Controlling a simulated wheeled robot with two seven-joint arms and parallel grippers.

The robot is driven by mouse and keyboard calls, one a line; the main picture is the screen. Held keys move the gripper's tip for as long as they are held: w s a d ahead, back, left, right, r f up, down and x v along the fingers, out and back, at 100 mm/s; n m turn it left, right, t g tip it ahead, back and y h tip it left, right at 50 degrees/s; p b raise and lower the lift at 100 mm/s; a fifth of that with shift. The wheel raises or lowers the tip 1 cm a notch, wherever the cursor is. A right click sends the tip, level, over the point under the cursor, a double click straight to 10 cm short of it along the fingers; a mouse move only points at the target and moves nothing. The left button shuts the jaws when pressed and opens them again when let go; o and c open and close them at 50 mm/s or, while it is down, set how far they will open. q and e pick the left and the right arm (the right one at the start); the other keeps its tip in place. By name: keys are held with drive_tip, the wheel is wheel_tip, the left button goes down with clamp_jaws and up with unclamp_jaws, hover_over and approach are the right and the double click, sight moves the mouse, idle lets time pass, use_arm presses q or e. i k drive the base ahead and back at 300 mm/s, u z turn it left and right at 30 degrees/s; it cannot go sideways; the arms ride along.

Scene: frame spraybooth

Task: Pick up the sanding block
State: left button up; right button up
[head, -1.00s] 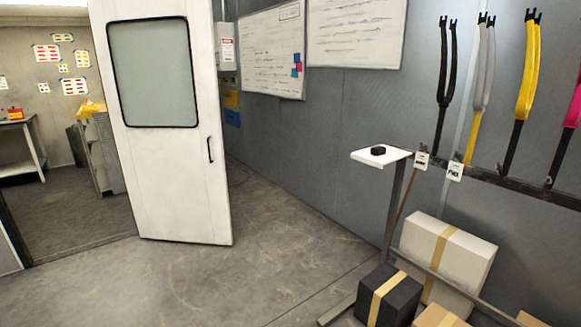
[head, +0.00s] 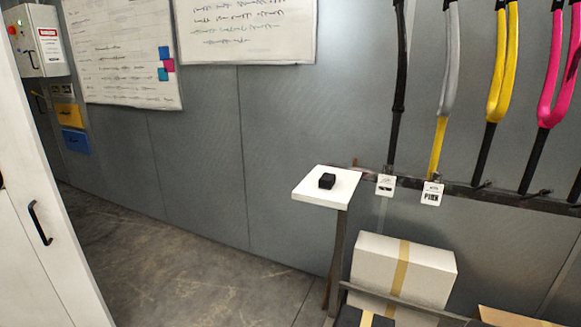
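A small black block (head: 327,181), which looks like the sanding block, lies on a small white shelf (head: 312,194) on a dark post. It sits near the middle of the shelf top, with clear white surface around it. Neither of my grippers shows in the head view.
A white door (head: 40,215) stands at the left. The floor (head: 190,265) between door and shelf is clear.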

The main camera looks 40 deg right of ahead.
sight(327, 180)
drive_tip(key=i, duration=2.5)
drive_tip(key=z, duration=4.3)
drive_tip(key=i, duration=0.5)
drive_tip(key=u, duration=0.05)
